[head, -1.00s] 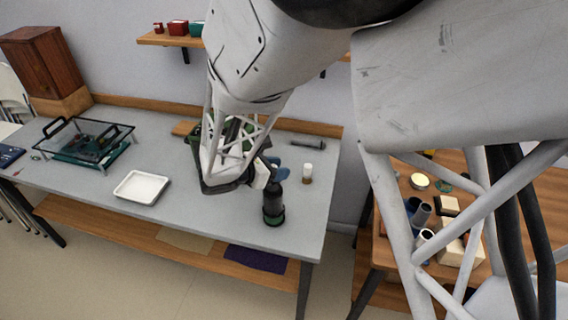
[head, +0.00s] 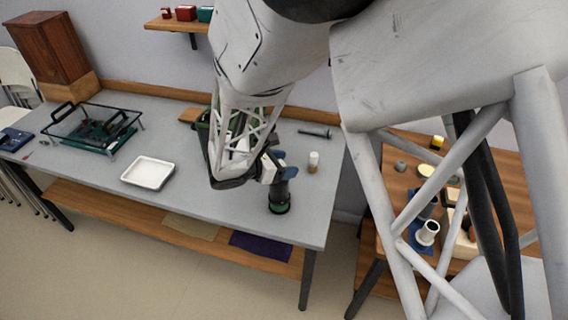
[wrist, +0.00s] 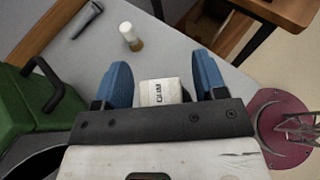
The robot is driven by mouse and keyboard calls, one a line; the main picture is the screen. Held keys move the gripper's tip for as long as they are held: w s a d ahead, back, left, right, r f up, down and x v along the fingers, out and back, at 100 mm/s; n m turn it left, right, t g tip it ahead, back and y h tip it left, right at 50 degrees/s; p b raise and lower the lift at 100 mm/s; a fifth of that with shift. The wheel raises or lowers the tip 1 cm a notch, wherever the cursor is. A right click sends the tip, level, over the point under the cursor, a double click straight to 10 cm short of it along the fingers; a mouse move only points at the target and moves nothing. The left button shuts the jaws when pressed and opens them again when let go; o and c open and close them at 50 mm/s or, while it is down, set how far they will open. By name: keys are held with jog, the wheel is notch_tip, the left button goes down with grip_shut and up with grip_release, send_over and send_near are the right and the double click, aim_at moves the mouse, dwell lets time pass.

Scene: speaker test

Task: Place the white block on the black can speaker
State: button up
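A white block (wrist: 160,92) with dark lettering sits between the two blue fingers of my gripper (wrist: 162,65) in the wrist view. Narrow gaps show on both sides of it, so the fingers are open around it. A dark surface shows just right of the block; I cannot tell for sure whether it is the speaker's top. In the head view, the black can speaker (head: 280,195), a black cylinder with a green base ring, stands upright near the table's front right. The block's contact underneath is hidden.
A small white-capped bottle (head: 313,162) stands behind and right of the speaker; a dark tube (head: 315,132) lies farther back. A green case (wrist: 40,100) is left in the wrist view. A white tray (head: 148,173) lies left, with bare table (head: 200,190) between.

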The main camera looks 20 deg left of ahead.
jog(key=shift+r, duration=0.15)
jog(key=v, duration=1.2)
dwell(0.3)
jog(key=shift+d, duration=0.1)
dwell(0.5)
jog(key=d+r+m+g+y, duration=0.1)
jog(key=d+r+m+g, duration=0.3)
jog(key=d, duration=0.5)
jog(key=s+d+r+m+g+y, duration=0.1)
jog(key=d+r+m, duration=0.1)
jog(key=d+m, duration=0.5)
jog(key=d+r+m+g+y, duration=0.1)
jog(key=d+r+m+g, duration=0.2)
jog(key=d, duration=0.8)
jog(key=s+d+r+m+y, duration=0.3)
jog(key=s+d+m, duration=0.3)
jog(key=s+d, duration=0.1)
jog(key=s+d+r+m+t+y, duration=0.1)
jog(key=s+d+r+m+y, duration=0.2)
jog(key=s+d+m, duration=0.4)
jog(key=s+d+r, duration=0.1)
jog(key=d, duration=0.2)
